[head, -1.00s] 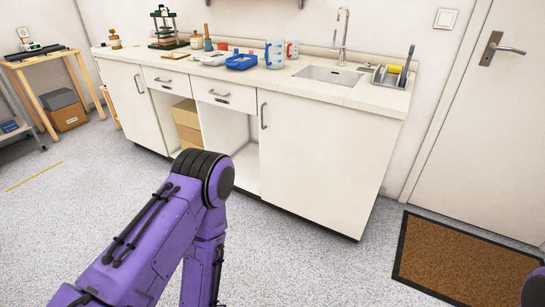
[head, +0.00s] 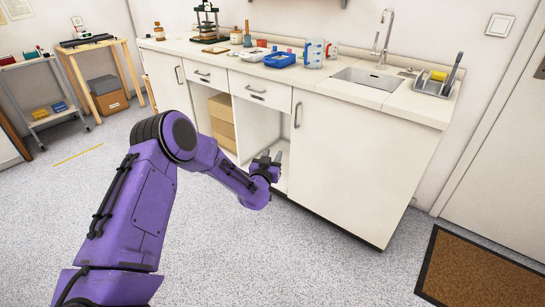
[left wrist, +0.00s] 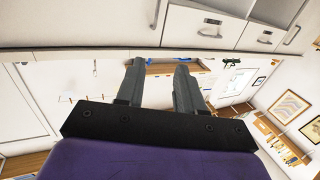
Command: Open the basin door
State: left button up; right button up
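The basin door (head: 362,165) is the wide white cabinet front under the sink, and it is shut. Its upright grey bar handle (head: 297,115) is near its top left edge. My left gripper (head: 271,157) is open and empty, below and left of the handle in the head view, in front of the open bay. In the left wrist view the two fingers (left wrist: 158,72) stand apart with nothing between them. That view looks upside down; the door (left wrist: 75,25) and its handle (left wrist: 155,12) show at the top. My right gripper is not in view.
The counter (head: 422,105) holds a sink (head: 372,80), a blue tray (head: 280,60) and a dish rack (head: 434,85). Drawers (head: 260,90) are left of the door. A brown mat (head: 480,270) lies at the right. The floor before the door is clear.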

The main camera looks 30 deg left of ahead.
pick_arm(q)
jog(key=shift+w+a, duration=0.1)
jog(key=shift+w, duration=0.2)
grip_shut()
dwell(1.2)
grip_release()
jog(key=shift+s, duration=0.1)
jog(key=v, duration=1)
jog(key=shift+s, duration=0.2)
